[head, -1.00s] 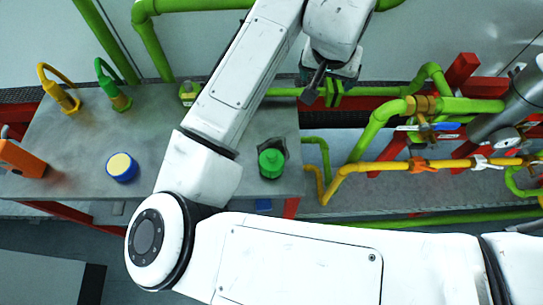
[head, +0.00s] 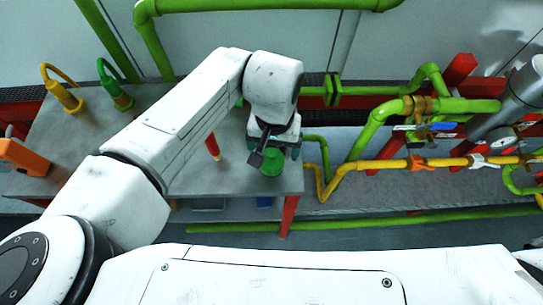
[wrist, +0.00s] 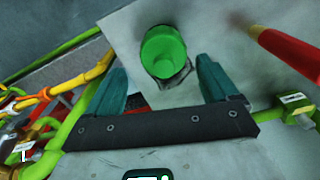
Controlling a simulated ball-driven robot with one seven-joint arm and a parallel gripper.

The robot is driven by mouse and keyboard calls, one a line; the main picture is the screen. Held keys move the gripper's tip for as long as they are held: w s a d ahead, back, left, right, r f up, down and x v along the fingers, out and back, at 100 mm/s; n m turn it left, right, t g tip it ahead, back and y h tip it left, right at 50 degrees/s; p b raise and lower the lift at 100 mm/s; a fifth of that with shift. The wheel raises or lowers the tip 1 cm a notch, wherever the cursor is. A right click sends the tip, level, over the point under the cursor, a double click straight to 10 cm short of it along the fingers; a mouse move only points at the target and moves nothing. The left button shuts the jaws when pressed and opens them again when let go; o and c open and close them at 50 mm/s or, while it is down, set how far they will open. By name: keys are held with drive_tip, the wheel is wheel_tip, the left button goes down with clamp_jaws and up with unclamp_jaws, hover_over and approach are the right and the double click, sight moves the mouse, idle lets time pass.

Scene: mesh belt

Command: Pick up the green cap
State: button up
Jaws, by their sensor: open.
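The green cap (head: 272,163) sits near the right front corner of the grey table (head: 225,178). In the wrist view the cap (wrist: 163,50) is at upper middle, with a dark grey piece beneath or beside it. My gripper (head: 270,150) is over the cap, and part of the cap is hidden behind it in the head view. In the wrist view my gripper (wrist: 160,70) has its two teal fingers apart, one on each side of the cap in the picture. No contact shows, and nothing is held.
A red rod (head: 212,147) with a yellowish end stands left of the cap; the wrist view shows it at right (wrist: 290,52). Yellow (head: 422,162) and green pipes run right of the table. An orange box (head: 22,157) and yellow and green hooked items (head: 115,88) are at left.

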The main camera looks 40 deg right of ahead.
drive_tip(key=f, duration=0.3)
drive_tip(key=f+p, duration=0.1)
drive_tip(key=f, duration=0.1)
drive_tip(key=shift+a, duration=0.25)
drive_tip(key=c, duration=1)
drive_tip(key=shift+r, duration=0.1)
